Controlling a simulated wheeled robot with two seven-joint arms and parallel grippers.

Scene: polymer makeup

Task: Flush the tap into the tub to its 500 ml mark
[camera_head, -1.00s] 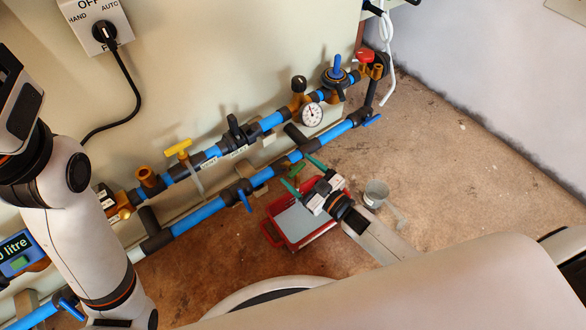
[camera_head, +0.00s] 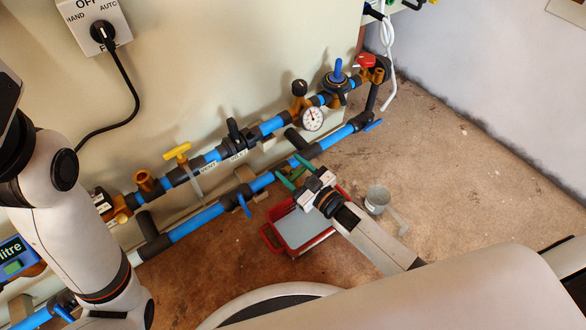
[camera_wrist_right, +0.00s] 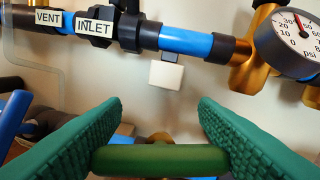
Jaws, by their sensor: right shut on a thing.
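My right gripper (camera_head: 288,167) has green fingers and is at the lower blue pipe, over the tub. In the right wrist view its fingers (camera_wrist_right: 158,112) stand on both sides of a green bar-like tap handle (camera_wrist_right: 160,160) and are shut on its ends. In the head view the handle is mostly hidden by the gripper. The red tub (camera_head: 268,237) lies on the floor below the pipe, with a pale grey surface inside; my right arm covers part of it. Its marks cannot be read. My left arm is at the left edge; its gripper is outside the picture.
A small grey cup (camera_head: 377,198) stands on the floor right of the tub. Blue pipes with a pressure gauge (camera_head: 312,119), a yellow-handled valve (camera_head: 177,151) and a red-handled valve (camera_head: 365,61) run along the wall. The floor to the right is mostly clear.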

